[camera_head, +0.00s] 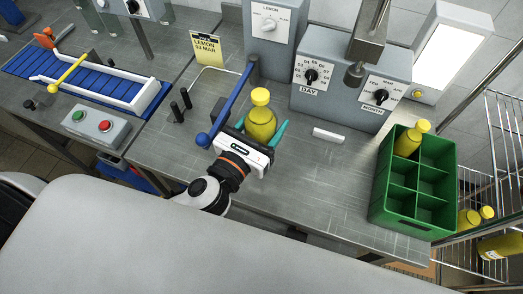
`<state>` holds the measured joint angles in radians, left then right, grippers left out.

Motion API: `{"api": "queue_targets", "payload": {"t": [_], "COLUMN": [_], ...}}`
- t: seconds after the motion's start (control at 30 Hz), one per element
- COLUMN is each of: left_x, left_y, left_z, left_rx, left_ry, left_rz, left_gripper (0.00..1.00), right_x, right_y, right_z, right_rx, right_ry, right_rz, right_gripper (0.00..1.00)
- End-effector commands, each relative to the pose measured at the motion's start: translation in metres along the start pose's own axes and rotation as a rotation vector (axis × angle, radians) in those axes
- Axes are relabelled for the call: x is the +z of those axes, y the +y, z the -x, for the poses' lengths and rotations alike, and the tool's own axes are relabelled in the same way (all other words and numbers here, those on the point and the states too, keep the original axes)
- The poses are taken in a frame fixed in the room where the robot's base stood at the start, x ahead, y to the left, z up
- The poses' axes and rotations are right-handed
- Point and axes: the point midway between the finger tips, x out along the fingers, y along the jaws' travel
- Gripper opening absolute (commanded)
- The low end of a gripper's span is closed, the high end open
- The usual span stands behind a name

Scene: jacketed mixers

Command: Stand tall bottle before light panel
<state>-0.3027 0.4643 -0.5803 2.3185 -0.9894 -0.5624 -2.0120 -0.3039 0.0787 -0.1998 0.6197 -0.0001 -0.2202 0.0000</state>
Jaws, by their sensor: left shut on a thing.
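A yellow bottle (261,122) with a yellow cap stands upright between the teal fingers of my left gripper (256,134), which is shut on it above the grey worktop. The gripper hides the bottle's lower part, so I cannot tell whether its base touches the worktop. The light panel (447,57), a bright white face in a grey housing, is at the upper right, well away from the held bottle. Another yellow bottle (409,141) stands in a back compartment of the green crate (437,228). My right gripper is not in view.
A blue lever (226,107) rises just left of the held bottle. Grey DAY and MONTH dial boxes (345,92) stand behind, and a small white block (328,136) lies in front of them. More bottles (468,219) are on a wire rack at right. The worktop left of the crate is mostly clear.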

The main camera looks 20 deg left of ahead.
Motion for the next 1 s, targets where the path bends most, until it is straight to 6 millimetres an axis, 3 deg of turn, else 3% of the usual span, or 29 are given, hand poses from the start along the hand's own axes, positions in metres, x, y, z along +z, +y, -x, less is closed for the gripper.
{"api": "queue_targets", "payload": {"t": [0.1, 0.33, 0.53, 1.0], "left_x": [0.021, 0.038, 0.065, 0.071], "left_y": [0.0, -0.001, 0.0, -0.001], "left_z": [0.0, -0.001, -0.001, -0.001], "left_rx": [-0.002, -0.003, -0.002, -0.001], "left_ry": [0.005, 0.007, 0.006, 0.007], "left_rz": [0.001, 0.001, 0.002, 0.001], "left_gripper": [0.05, 0.05, 0.05, 0.05], "right_x": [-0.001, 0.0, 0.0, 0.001], "right_y": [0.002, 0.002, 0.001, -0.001], "right_z": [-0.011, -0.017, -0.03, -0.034], "right_rx": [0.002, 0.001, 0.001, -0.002], "right_ry": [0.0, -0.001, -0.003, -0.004], "right_rz": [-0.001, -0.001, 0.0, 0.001], "right_gripper": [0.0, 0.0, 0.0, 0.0]}}
